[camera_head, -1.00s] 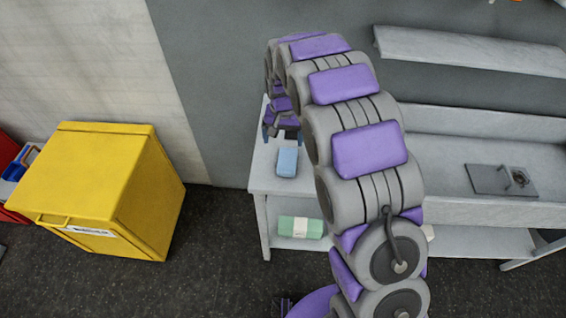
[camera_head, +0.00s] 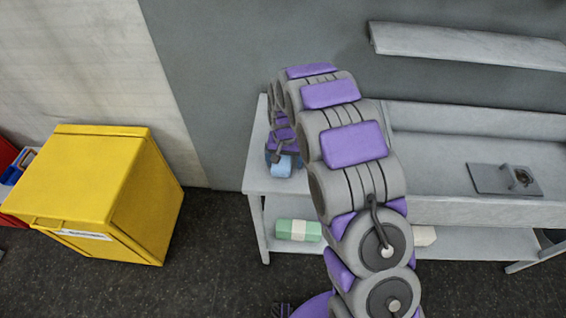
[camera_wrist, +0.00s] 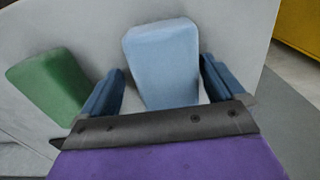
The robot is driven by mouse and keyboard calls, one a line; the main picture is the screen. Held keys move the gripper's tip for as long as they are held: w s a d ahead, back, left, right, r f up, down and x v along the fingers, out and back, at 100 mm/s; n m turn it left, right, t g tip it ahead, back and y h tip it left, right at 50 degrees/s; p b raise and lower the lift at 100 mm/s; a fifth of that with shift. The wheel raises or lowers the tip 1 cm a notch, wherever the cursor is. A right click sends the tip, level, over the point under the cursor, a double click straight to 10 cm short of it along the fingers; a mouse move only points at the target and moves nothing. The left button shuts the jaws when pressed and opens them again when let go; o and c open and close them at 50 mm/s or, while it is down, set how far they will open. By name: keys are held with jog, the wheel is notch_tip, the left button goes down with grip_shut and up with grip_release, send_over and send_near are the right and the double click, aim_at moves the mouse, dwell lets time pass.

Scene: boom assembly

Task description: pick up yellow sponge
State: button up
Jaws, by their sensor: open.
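No yellow sponge shows in either view. A light blue block (camera_head: 281,168) lies on the left end of the grey workbench (camera_head: 282,186). In the wrist view the blue block (camera_wrist: 163,65) stands between the two blue fingers of my gripper (camera_wrist: 163,66). The gripper is open, with a finger on each side of the block; I cannot tell whether either touches it. In the head view my gripper (camera_head: 283,150) is at the block, partly hidden by my arm. A green block (camera_wrist: 50,85) lies left of the fingers in the wrist view.
A green and white package (camera_head: 298,230) and a pale block (camera_head: 424,236) are on the lower shelf. A yellow cabinet (camera_head: 90,190) stands on the floor at left. A grey plate with a fitting (camera_head: 505,180) lies on the bench at right. A wall shelf (camera_head: 470,48) hangs above.

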jog(key=shift+c, duration=0.5)
jog(key=shift+a, duration=0.75)
jog(key=c, duration=0.6)
jog(key=shift+d, duration=0.5)
jog(key=c, duration=0.4)
jog(key=shift+d, duration=0.1)
jog(key=shift+r, duration=0.1)
jog(key=shift+r, duration=0.1)
